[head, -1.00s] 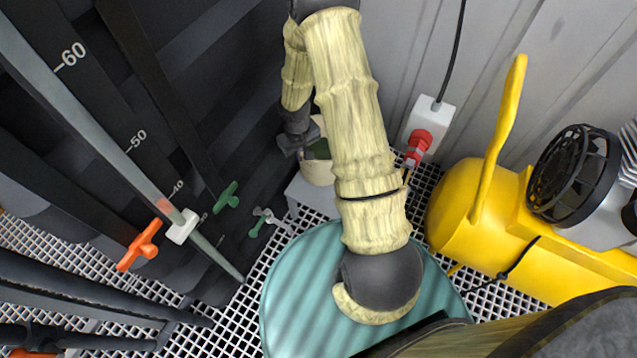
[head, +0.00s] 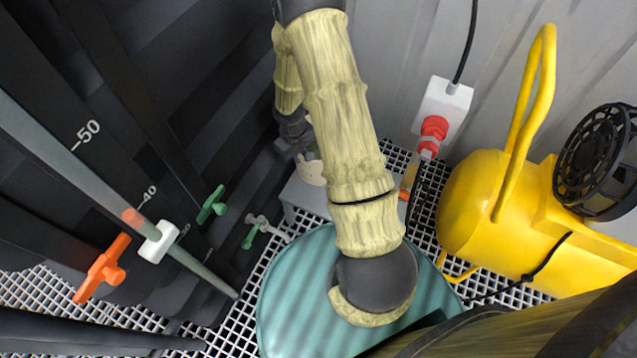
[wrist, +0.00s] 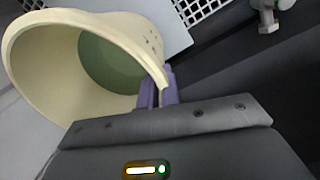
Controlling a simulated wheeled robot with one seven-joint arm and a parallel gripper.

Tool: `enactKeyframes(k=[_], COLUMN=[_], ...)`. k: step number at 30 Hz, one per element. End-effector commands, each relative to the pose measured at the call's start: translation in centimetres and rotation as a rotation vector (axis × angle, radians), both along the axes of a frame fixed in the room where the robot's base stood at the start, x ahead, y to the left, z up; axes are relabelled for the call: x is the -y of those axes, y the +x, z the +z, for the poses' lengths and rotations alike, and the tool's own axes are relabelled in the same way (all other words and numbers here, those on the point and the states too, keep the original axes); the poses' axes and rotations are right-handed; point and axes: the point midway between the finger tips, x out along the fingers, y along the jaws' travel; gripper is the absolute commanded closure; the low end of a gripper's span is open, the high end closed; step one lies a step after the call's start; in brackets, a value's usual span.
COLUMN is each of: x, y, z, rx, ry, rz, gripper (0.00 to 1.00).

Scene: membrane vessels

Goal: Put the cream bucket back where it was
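The cream bucket (wrist: 55,85) fills the left of the wrist view, its mouth facing the camera and a green bottom showing inside. The purple fingers of my gripper (wrist: 160,92) reach to its near rim, one on each side of the wall, and look shut on it. In the head view only a small part of the bucket (head: 312,172) shows behind my arm, at or above a grey step (head: 300,195). Whether its base touches the step is hidden.
A teal round lid (head: 290,300) lies below my arm. A yellow compressor (head: 485,205) stands at right, near a white socket with a red plug (head: 434,128). A black tank with a sight tube, an orange valve (head: 103,270) and a green valve (head: 212,204) is at left.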

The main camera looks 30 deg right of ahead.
Motion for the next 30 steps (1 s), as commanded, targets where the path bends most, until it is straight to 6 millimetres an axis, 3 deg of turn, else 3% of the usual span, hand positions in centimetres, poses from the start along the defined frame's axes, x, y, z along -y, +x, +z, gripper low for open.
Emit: enactKeyframes(k=[8,21,30], x=[0.0,0.1,0.1], y=[0.1,0.1,0.1], z=[-0.2,-6.0,-6.1], rx=[0.002,0.002,0.003], ry=[-0.002,-0.003,-0.001], rz=[-0.001,-0.001,-0.003], gripper=[1.00,1.00,1.00])
